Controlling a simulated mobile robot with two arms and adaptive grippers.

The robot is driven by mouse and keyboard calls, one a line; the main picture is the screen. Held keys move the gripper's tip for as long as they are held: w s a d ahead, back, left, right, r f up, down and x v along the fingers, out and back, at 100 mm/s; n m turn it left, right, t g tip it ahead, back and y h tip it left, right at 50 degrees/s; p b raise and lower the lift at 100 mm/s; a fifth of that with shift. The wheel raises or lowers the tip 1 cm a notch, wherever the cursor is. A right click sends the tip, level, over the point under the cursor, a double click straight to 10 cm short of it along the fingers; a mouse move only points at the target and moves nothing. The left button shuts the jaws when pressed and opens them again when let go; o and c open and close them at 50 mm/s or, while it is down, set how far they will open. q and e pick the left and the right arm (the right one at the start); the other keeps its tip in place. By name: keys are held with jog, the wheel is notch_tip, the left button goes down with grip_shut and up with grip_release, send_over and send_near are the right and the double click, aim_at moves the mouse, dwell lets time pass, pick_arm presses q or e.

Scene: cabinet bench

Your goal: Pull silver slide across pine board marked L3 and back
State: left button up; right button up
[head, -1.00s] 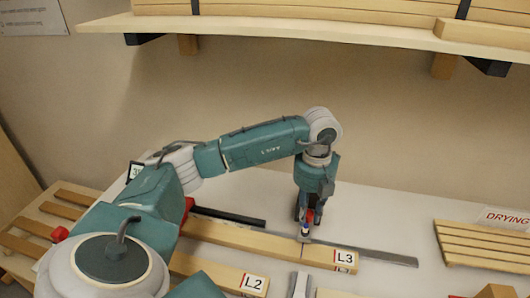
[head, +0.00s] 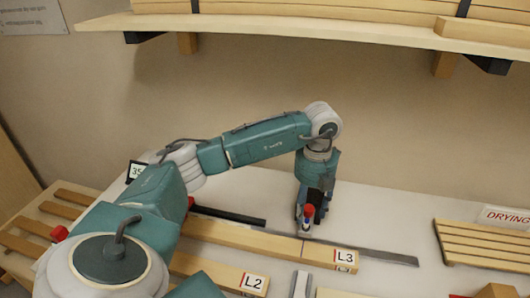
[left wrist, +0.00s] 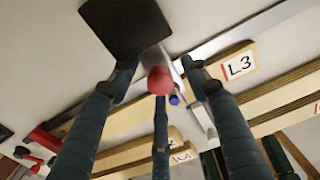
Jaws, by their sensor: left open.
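The pine board marked L3 (head: 270,242) lies on the pale bench, its label at the right end; it also shows in the left wrist view (left wrist: 238,68). My left gripper (head: 307,217) points down there, open. In the left wrist view the red knob (left wrist: 160,80) is between its spread fingers, with gaps at both sides. The right gripper is out of view.
A grey metal bar (head: 375,253) lies along the board's far side. Board L2 (head: 215,273) and a silver piece (head: 300,284) are nearer. A slatted rack (head: 480,247) by the DRYING sign is at right. A loaded shelf (head: 330,33) hangs above.

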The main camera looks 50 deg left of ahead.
pick_arm(q)
jog(key=shift+r+p, duration=3.05)
jog(key=shift+r, duration=1.5)
jog(key=shift+f, duration=0.1)
